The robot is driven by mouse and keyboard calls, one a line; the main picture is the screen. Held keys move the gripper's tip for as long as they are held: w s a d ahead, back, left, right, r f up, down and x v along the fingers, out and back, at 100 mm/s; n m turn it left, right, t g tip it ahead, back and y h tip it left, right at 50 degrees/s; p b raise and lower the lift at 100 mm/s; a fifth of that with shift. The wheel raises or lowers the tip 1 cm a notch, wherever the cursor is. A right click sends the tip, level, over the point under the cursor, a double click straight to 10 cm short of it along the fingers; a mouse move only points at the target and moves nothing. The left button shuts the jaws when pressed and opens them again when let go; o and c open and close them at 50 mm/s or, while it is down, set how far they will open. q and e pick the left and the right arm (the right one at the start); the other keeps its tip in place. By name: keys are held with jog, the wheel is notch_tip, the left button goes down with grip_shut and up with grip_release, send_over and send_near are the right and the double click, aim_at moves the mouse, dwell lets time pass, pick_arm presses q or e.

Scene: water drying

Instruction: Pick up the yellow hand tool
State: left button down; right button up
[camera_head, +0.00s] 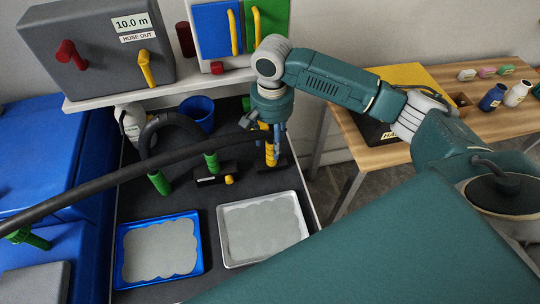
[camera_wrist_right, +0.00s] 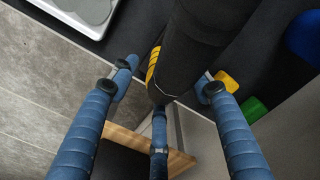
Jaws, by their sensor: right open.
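The yellow hand tool (camera_head: 271,153) stands upright, with dark stripes, in a black base behind the silver tray. My right gripper (camera_head: 269,128) points down over its upper part. In the right wrist view the open blue fingers (camera_wrist_right: 160,95) are spread around a black cylindrical part (camera_wrist_right: 195,45). A strip of the tool's yellow, striped side (camera_wrist_right: 153,66) shows beyond that part. I see no clear finger contact. The gripper hides the tool's top in the head view. My left gripper is not in view.
A black hose (camera_head: 110,182) crosses from the left towards the tool. A green-ended hose (camera_head: 160,182) and a green-handled tool (camera_head: 212,163) stand left of it. A blue tray (camera_head: 200,245) and silver tray (camera_head: 222,232) lie in front. A blue bucket (camera_head: 197,114) stands behind.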

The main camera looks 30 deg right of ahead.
aim_at(272, 153)
jog(key=shift+s+f, duration=0.15)
jog(key=shift+f, duration=0.65)
notch_tip(272, 153, down, 4)
jog(key=shift+f+p, duration=0.2)
jog(key=shift+p, duration=0.35)
jog(key=shift+f, duration=0.5)
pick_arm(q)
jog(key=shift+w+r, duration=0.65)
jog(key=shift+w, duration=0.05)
pick_arm(e)
jog(key=shift+w, duration=0.2)
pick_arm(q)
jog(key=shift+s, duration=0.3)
pick_arm(e)
grip_shut()
